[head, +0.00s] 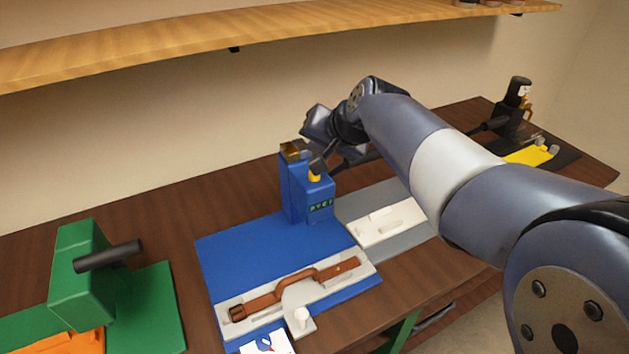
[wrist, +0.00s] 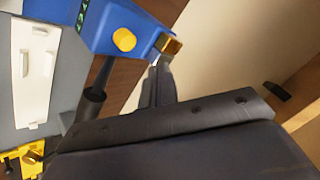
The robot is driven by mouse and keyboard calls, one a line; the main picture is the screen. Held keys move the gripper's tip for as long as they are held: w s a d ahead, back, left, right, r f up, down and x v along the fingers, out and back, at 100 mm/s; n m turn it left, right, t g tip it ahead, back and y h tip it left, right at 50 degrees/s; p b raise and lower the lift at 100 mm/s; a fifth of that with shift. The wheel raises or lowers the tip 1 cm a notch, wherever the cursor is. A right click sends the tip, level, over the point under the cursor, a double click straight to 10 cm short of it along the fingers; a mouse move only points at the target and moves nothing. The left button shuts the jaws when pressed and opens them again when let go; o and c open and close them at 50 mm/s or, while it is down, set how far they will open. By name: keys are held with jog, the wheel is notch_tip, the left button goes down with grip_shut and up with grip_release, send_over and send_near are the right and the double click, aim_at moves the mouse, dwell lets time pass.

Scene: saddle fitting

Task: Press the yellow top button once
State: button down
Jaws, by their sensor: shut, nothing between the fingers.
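The yellow top button (head: 315,177) sits on top of the blue machine block (head: 292,190), partly hidden by my gripper in the head view. In the wrist view the yellow button (wrist: 124,40) shows whole, on the blue block (wrist: 105,22) beside a brass-coloured part (wrist: 168,45). My gripper (head: 319,165) is shut and empty, with its tip close above the button in the head view. In the wrist view my gripper (wrist: 157,66) ends beside the brass part, to the right of the button. I cannot tell whether it touches anything.
A blue mat (head: 235,252) holds a pale fixture with a brown strap (head: 290,290) in front of the block. A green machine (head: 82,270) stands at left, a white tray (head: 385,222) at right. A black device (head: 512,105) stands at far right. A wooden shelf (head: 200,50) hangs above.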

aim_at(318, 183)
jog(key=shift+f+b, duration=1.05)
jog(key=shift+f, duration=0.7)
dwell(0.6)
jog(key=shift+f+b, duration=0.4)
jog(key=shift+f+b, duration=0.45)
jog(key=shift+f, duration=0.1)
dwell(0.5)
jog(key=shift+s+f+b, duration=0.2)
jog(key=shift+f+b, duration=0.1)
jog(key=shift+f, duration=0.2)
dwell(0.5)
jog(key=shift+w+a+r+p, duration=0.1)
jog(key=shift+w+r+p, duration=0.05)
jog(key=shift+r+p, duration=0.4)
jog(key=shift+w+a+r+p, duration=0.15)
jog(key=shift+r+p, duration=0.25)
jog(key=shift+r, duration=0.2)
jog(key=shift+d, duration=0.15)
jog(key=shift+r, duration=0.1)
